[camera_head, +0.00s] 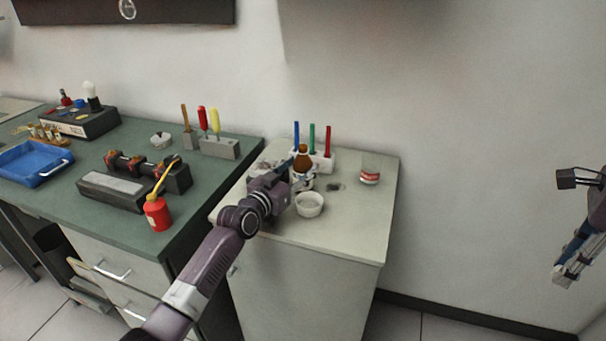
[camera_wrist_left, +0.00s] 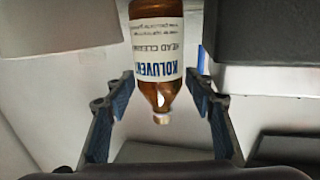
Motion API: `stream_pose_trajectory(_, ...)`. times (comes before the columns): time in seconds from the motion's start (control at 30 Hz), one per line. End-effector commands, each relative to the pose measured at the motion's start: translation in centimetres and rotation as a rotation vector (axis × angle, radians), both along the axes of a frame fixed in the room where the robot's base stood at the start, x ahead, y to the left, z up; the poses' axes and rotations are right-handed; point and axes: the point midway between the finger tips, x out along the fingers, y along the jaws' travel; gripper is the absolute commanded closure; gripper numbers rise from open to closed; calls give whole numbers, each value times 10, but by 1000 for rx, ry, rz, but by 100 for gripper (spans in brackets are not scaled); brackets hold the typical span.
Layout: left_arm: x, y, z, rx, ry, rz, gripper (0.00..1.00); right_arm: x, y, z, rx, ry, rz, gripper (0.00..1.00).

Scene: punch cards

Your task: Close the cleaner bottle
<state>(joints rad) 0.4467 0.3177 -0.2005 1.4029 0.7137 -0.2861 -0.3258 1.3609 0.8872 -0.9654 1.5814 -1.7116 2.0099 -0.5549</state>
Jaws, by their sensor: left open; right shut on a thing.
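The cleaner bottle (camera_head: 302,182) is brown with a white label and stands upright on the pale cabinet top. In the left wrist view the bottle (camera_wrist_left: 158,45) appears upside down, its narrow neck between my fingers. A small pale tip shows at its mouth. My left gripper (camera_head: 289,164) is open beside the bottle; in its wrist view the fingers (camera_wrist_left: 160,118) stand either side of the neck with gaps. My right gripper (camera_head: 566,266) is far right, away from the cabinet, shut on a small pale thing (camera_head: 561,279) that may be the cap.
A white bowl (camera_head: 309,205) stands just in front of the bottle. A holder with blue, green and red pens (camera_head: 321,162) is behind it. The green workbench (camera_head: 110,222) with a red oil can (camera_head: 157,215) lies left.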

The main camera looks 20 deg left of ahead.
Motion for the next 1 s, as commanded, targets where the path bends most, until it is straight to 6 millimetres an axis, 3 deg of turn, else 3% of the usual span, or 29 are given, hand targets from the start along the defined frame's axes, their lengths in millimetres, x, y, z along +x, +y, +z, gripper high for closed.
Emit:
stream_pose_trajectory(0.37,1,0,0,0,0,0,50,0,0,0,0,0,0,85)
stream_pose_trajectory(0.73,1,0,0,0,0,0,91,0,0,0,0,0,0,85)
stream_pose_trajectory(1.0,2,0,2,-1,-4,1,92,0,0,0,0,0,0,85)
